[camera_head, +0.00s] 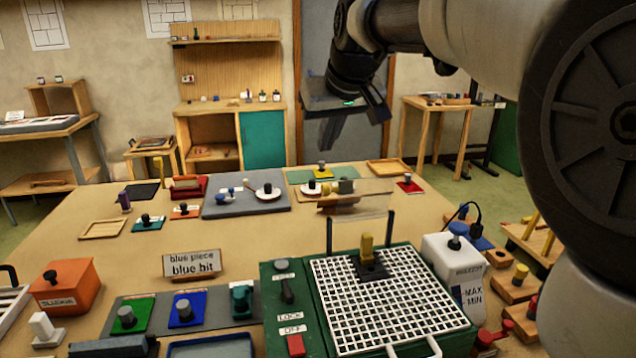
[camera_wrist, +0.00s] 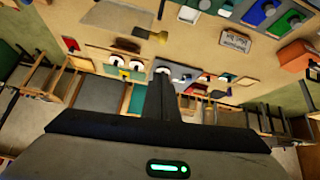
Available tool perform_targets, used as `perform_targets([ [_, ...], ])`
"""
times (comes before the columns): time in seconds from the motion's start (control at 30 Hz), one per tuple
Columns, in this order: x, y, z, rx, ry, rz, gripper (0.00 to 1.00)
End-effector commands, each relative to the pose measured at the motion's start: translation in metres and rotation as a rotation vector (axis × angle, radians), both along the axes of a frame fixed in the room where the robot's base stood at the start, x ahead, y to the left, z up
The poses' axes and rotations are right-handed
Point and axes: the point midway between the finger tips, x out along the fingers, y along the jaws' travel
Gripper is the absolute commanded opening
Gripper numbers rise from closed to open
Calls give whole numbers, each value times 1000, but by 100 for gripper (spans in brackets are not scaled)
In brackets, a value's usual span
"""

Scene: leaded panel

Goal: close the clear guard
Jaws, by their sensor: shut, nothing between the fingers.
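The clear guard (camera_head: 372,208) is a see-through pane in the head view. It stands raised on two dark posts at the back of the green machine (camera_head: 292,310), above its white grid bed (camera_head: 385,305). The bed lies uncovered, with a black block with a yellow knob (camera_head: 367,250) on it. My gripper (camera_head: 331,138) is shut and empty. It hangs in the air, higher in the picture than the guard and apart from it.
A white bottle-like container (camera_head: 455,262) stands right of the machine. Trays and knobbed blocks crowd the table (camera_head: 120,215) around it. The air between my gripper and the guard looks free.

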Motion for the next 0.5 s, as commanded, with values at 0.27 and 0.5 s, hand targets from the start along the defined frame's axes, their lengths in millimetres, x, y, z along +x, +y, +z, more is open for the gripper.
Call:
perform_targets([
  [0.27,23,9,-19,-2,-5,10,0],
  [0.5,52,17,-58,-2,-4,9,0],
])
